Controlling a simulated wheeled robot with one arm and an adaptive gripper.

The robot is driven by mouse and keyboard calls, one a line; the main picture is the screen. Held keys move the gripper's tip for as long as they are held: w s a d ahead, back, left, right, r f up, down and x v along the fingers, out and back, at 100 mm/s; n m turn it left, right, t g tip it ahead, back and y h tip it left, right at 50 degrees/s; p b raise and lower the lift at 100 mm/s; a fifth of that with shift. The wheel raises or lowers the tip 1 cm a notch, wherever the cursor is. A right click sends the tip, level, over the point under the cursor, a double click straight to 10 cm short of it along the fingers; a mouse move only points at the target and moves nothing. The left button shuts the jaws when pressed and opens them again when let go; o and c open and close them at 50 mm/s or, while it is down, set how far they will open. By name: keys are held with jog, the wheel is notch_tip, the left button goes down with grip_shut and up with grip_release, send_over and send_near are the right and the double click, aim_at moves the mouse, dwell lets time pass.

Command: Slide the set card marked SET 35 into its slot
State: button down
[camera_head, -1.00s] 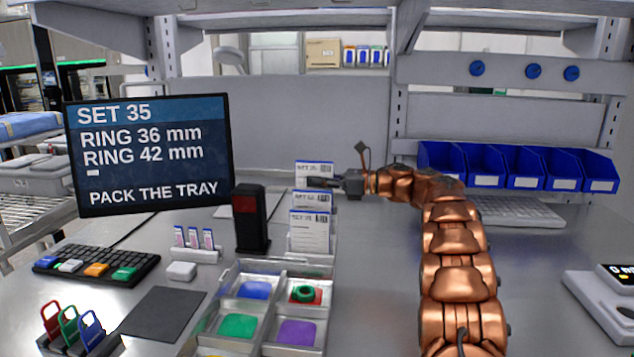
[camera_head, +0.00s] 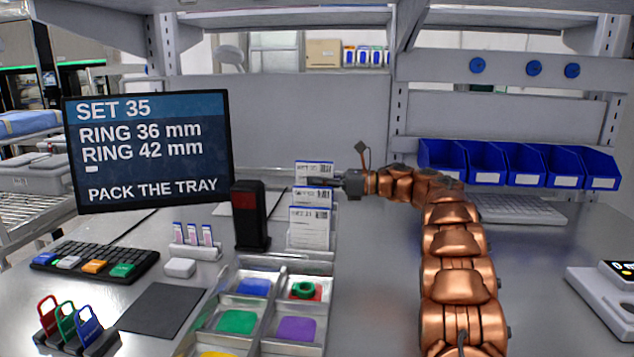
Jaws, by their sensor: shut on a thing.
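My gripper (camera_head: 325,182) is shut on a white set card (camera_head: 313,168) with a blue top strip. The card is upright at the back of a card rack, and its lower part is hidden behind the gripper and the cards in front. Its printed text is too small to read surely. More white cards stand in the rack, with the front card (camera_head: 309,228) nearest. The screen (camera_head: 150,150) reads SET 35, RING 36 mm, RING 42 mm and PACK THE TRAY. I cannot tell which opening is the card's slot.
A tray (camera_head: 262,312) with coloured compartments holds a green ring (camera_head: 303,289). A black post (camera_head: 250,217) stands left of the cards. Blue bins (camera_head: 518,165) line the back right.

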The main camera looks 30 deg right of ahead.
aim_at(317, 164)
jog(key=shift+s+a+f+b, duration=0.1)
jog(key=shift+f+b, duration=0.35)
jog(key=shift+b, duration=0.15)
jog(key=shift+s+a+f+b, duration=0.1)
jog(key=shift+f+b, duration=0.3)
jog(key=shift+b, duration=0.15)
jog(key=c, duration=0.7)
grip_release()
jog(key=shift+w+f, duration=0.1)
jog(key=shift+d, duration=0.1)
jog(key=shift+r+p, duration=0.75)
jog(key=shift+r, duration=2.4)
jog(key=shift+w+r+p, duration=0.25)
jog(key=shift+r+p, duration=0.4)
jog(key=shift+r, duration=0.45)
jog(key=shift+s+r, duration=0.15)
jog(key=shift+r, duration=0.4)
jog(key=shift+d, duration=0.1)
